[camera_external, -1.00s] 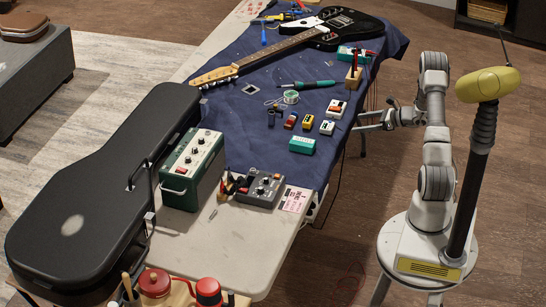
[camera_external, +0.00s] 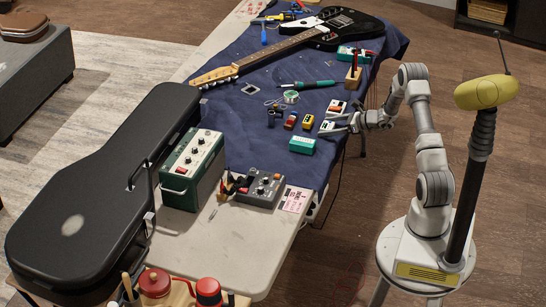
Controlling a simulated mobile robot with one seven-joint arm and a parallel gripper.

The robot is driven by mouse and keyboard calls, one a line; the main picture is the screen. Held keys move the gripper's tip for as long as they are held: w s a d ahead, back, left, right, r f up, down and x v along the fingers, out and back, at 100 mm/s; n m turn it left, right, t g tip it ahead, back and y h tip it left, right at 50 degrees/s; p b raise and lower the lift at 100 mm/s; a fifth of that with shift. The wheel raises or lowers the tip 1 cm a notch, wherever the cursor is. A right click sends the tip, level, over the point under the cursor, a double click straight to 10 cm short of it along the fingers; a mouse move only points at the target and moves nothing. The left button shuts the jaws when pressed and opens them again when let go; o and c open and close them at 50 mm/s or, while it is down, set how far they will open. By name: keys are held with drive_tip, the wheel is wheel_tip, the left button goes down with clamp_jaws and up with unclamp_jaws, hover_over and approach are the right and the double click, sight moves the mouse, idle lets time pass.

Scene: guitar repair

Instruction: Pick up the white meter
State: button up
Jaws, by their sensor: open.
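A small white box (camera_external: 326,126) lies on the dark blue cloth near the table's right edge. It is the likeliest white meter, though its face is too small to read. My gripper (camera_external: 331,123) is open and reaches in from the right, its two fingers pointing left at the white box. The fingers partly cover the box. I cannot tell whether they touch it or hover over it.
A yellow pedal (camera_external: 308,121) and a red pedal (camera_external: 290,121) lie to the left. A teal box (camera_external: 302,145) is just in front, and a white-and-orange pedal (camera_external: 336,106) is just behind. A guitar (camera_external: 300,38) lies farther back.

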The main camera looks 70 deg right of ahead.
drive_tip(key=c, duration=1.4)
drive_tip(key=shift+r, duration=0.1)
